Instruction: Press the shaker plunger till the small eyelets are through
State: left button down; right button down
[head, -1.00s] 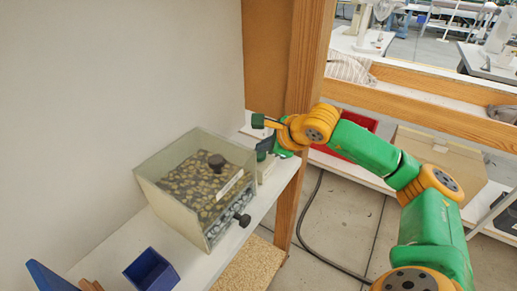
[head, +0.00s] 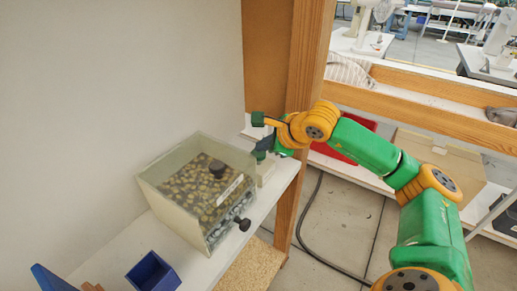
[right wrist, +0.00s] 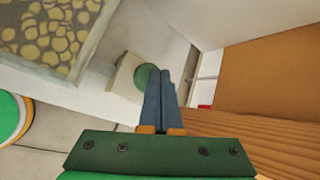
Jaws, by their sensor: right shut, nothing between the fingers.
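The shaker (head: 168,200) is a clear-walled box on the white shelf. Brass-coloured eyelets (head: 195,190) lie on its dark upper tray, and small silvery pieces (head: 222,230) show low behind its front wall. The plunger is a round green button (right wrist: 141,77) on a pale block (right wrist: 122,75) beside the box; in the head view the block (head: 266,170) shows at the box's right end. My right gripper (head: 260,155) is shut and empty, its fingertips (right wrist: 160,72) right by the button; whether they touch it I cannot tell. My left gripper is out of view.
A blue open bin (head: 153,272) stands on the shelf (head: 205,270) in front of the box. A wooden post (head: 304,80) rises just behind my right gripper. A black knob (head: 243,224) sticks out of the box's front.

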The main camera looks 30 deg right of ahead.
aim_at(262, 154)
jog(key=shift+r, duration=0.65)
jog(key=shift+p, duration=0.35)
notch_tip(262, 154, up, 5)
jog(key=p, duration=0.4)
jog(key=shift+r, duration=0.1)
